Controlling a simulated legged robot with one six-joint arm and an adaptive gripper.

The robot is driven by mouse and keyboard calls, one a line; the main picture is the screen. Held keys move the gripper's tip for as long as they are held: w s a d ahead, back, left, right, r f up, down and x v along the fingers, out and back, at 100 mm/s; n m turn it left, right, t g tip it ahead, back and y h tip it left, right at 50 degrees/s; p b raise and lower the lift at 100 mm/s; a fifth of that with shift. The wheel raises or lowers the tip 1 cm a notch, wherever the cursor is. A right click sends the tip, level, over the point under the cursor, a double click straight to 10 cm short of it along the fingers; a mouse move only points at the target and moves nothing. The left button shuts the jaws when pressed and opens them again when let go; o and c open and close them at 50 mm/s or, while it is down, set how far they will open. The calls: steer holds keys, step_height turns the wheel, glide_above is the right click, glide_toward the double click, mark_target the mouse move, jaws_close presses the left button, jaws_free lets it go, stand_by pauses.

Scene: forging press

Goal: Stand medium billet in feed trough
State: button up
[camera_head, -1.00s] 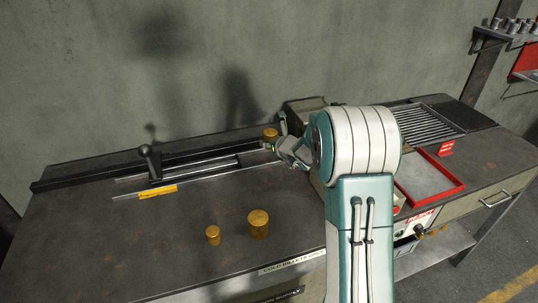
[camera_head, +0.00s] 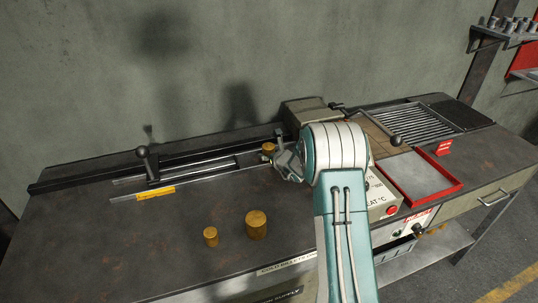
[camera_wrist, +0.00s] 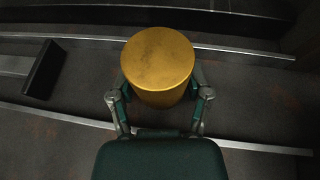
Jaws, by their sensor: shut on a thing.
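My gripper (camera_head: 275,156) is shut on the medium billet (camera_head: 268,147), a gold-coloured cylinder, at the right end of the feed trough (camera_head: 215,170). The wrist view shows the billet (camera_wrist: 158,58) upright between the two fingers of my gripper (camera_wrist: 160,100). There it appears between the trough's two pale rails, with the dark pusher plate (camera_wrist: 44,70) to its left. Its base is hidden, so I cannot tell whether it touches the trough floor. A small billet (camera_head: 211,237) and a large billet (camera_head: 256,225) stand on the bench in front of the trough.
The pusher's black handle (camera_head: 147,160) rises at the trough's left part, by a yellow label (camera_head: 155,193). A grey heater box (camera_head: 383,200), a red-rimmed tray (camera_head: 445,189) and a grate (camera_head: 420,118) lie to the right. The bench's front left is clear.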

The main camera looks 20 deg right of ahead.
steer(key=shift+a+r, duration=0.1)
steer(key=shift+a, duration=0.2)
steer(key=o, duration=1.4)
steer(key=shift+a, duration=0.15)
steer(key=shift+c, duration=0.2)
steer(key=shift+d+f, duration=0.2)
steer(key=shift+d, duration=0.15)
